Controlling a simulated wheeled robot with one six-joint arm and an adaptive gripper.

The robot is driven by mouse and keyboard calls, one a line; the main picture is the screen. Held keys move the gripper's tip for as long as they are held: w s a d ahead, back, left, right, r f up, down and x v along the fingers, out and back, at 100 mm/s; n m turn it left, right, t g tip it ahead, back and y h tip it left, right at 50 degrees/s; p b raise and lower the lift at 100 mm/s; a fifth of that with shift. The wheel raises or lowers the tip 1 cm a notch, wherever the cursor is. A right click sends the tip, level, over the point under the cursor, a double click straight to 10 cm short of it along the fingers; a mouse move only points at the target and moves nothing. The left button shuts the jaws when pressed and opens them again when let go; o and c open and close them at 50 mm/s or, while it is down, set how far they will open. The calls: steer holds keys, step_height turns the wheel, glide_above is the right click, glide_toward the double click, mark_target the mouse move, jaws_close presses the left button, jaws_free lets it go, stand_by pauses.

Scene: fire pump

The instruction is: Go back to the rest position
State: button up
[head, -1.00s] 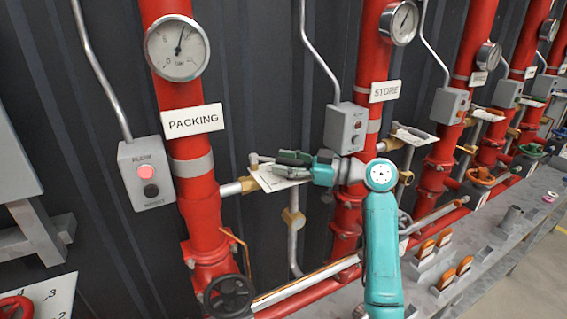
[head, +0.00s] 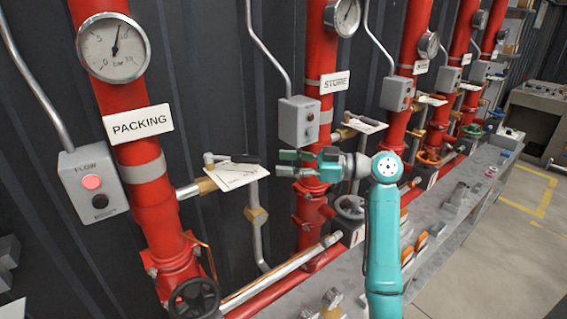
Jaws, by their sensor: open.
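My gripper (head: 286,163) is at the end of my teal arm in the middle of the head view. Its two fingers are apart and empty, pointing left.
The PACKING pipe (head: 152,205) with its gauge (head: 113,48), button box (head: 97,182) and black handwheel (head: 194,298) is at the left. Several more red pipes recede to the right. A grey bench (head: 447,215) runs along them. Open floor (head: 510,235) lies at the right.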

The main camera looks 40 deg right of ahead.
stand_by(0.3)
steer(key=s+a+f+m+t+h, duration=0.1)
steer(key=a+f+m+h, duration=0.4)
steer(key=f, duration=0.8)
steer(key=s+a+f+m+t+h, duration=0.1)
steer(key=s+a+f+m+h, duration=0.15)
steer(key=a+f+m, duration=0.8)
steer(key=s+a+f+n+g+h, duration=0.1)
steer(key=s+a+f+n+h, duration=0.2)
steer(key=s+f, duration=0.95)
steer(key=s+a+r, duration=0.2)
steer(key=s, duration=0.6)
steer(key=s+a+r+n, duration=0.1)
steer(key=s+a+r, duration=0.1)
steer(key=s, duration=0.7)
steer(key=s+a+r+n+h, duration=0.1)
steer(key=s+a+r, duration=0.1)
steer(key=s, duration=0.6)
steer(key=shift+s+r, duration=0.4)
steer(key=shift+r, duration=0.2)
